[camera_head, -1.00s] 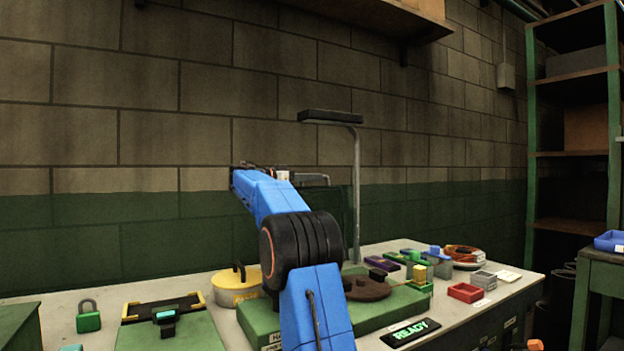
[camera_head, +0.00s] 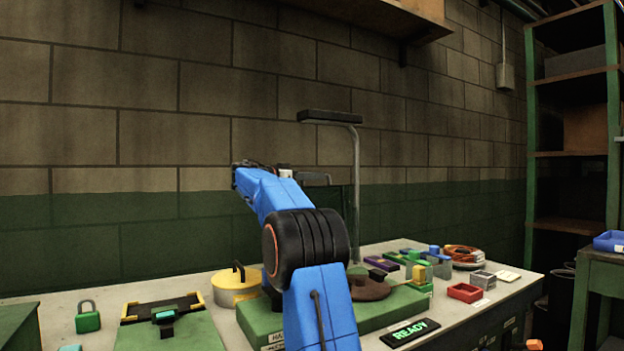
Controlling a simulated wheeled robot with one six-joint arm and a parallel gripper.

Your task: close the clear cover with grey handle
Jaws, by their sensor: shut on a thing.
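The clear cover (camera_head: 346,205) stands raised behind my blue arm, above the green base box (camera_head: 375,313). Its clear panel is hard to make out against the green wall, and my arm hides much of it. The grey handle (camera_head: 316,179) shows at its top, just right of my arm's far end. My gripper (camera_head: 299,178) is at the handle and shut on it; the fingers are small and partly hidden. A brown round part (camera_head: 369,288) sits on the base box, partly behind my arm.
A lamp post (camera_head: 356,190) rises close to the right of the cover. A yellow round tin (camera_head: 232,290), a green padlock (camera_head: 88,318) and a green case (camera_head: 165,335) stand left. Small blocks, a red tray (camera_head: 464,292) and a READY sign (camera_head: 410,332) are right.

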